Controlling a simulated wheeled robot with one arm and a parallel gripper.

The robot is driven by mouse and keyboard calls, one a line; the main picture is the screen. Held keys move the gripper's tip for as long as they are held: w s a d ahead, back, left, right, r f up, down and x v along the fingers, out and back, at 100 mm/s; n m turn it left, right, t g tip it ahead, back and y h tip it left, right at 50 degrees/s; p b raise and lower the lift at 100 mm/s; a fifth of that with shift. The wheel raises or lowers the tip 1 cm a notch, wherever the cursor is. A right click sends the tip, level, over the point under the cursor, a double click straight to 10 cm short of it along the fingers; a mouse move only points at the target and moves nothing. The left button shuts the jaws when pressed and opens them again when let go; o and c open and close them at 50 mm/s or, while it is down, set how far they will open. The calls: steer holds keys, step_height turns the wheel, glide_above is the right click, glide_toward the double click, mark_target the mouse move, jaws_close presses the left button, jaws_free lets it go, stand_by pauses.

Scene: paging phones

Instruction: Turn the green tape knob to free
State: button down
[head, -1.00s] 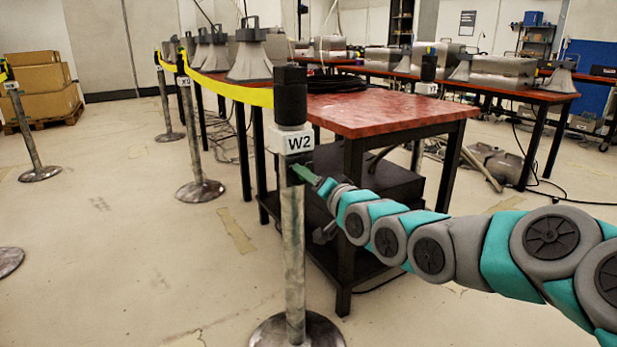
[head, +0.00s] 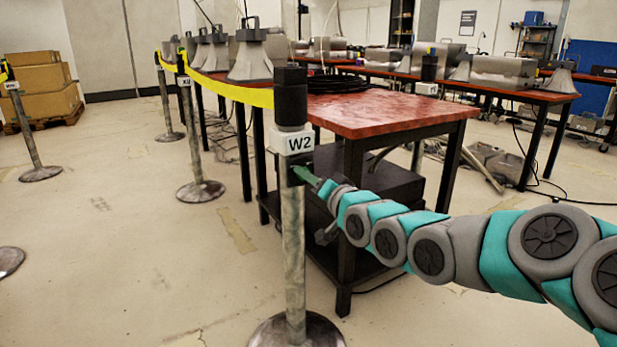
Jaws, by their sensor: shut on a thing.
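The post marked W2 (head: 293,240) stands upright in front of the red-topped table, with a black head (head: 290,97) and a white W2 label (head: 297,143). A small green knob (head: 305,175) shows at the post's right side, just below the label. My gripper (head: 311,179) is at the knob, shut on it, with my arm reaching in from the right. The fingertips are small and partly merge with the knob, so its exact angle cannot be told. Yellow tape (head: 230,90) runs from the black head back to the post behind.
The red table (head: 400,112) stands close behind the post, with a black cable coil (head: 350,84) and grey horn speakers (head: 250,58) at the back. Another post (head: 190,140) is to the left.

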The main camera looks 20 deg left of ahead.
steer(key=shift+n, duration=8.7)
steer(key=shift+b, duration=0.3)
steer(key=c, duration=0.9)
jaws_free()
steer(key=shift+s, duration=0.1)
steer(key=shift+p+v, duration=0.45)
steer(key=shift+v, duration=3.4)
